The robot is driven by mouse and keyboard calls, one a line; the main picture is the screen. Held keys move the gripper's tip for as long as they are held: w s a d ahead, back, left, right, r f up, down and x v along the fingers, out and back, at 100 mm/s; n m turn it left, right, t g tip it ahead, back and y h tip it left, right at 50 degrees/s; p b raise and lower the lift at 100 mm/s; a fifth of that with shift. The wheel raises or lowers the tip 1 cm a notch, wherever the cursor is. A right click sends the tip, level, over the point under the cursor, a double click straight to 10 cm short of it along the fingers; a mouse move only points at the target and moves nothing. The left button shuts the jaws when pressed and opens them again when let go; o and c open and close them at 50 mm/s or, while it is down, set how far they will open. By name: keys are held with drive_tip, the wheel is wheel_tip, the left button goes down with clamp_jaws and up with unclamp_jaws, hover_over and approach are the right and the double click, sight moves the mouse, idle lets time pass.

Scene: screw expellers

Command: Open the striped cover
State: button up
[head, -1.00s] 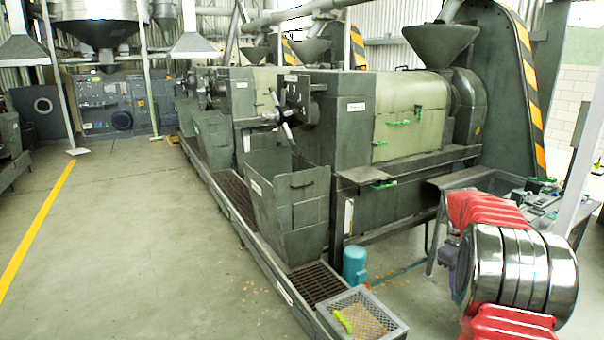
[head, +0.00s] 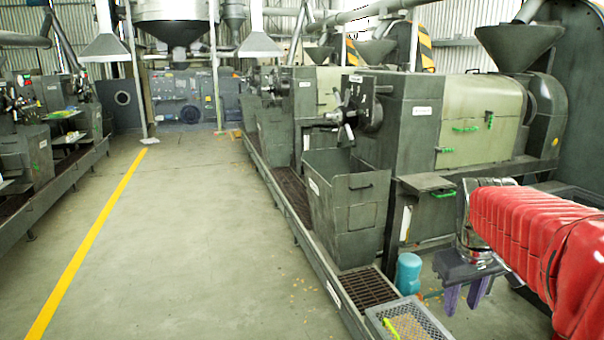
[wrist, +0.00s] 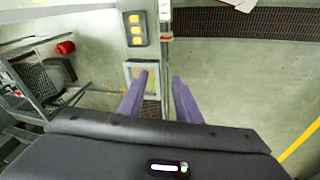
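In the head view, yellow-and-black stripes show on a cover (head: 426,50) behind the second machine, and on another striped cover (head: 351,52) farther back. Both are far from my gripper and partly hidden by hoppers and machines. A large dark guard (head: 578,65) stands behind the nearest machine at the right edge; no stripes show on its visible part. My gripper (head: 465,292) hangs low at the right, its purple fingers pointing down. In the wrist view, my gripper (wrist: 158,92) is open, with nothing between the fingers.
The nearest screw expeller (head: 440,120) has a light green lid with green handles. A dark bin (head: 345,205), blue cylinder (head: 409,272) and mesh tray (head: 408,320) stand near my arm. Open floor (head: 190,240) with a yellow line (head: 95,235) lies left.

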drive_tip(key=s+a+f+m+t+y, duration=0.1)
drive_tip(key=s+a+f+t+y, duration=0.1)
drive_tip(key=s+a, duration=1.4)
drive_tip(key=shift+s+a+f+t, duration=0.2)
drive_tip(key=shift+s+f+t, duration=0.1)
drive_tip(key=shift+f+t, duration=0.25)
drive_tip(key=shift+c, duration=0.2)
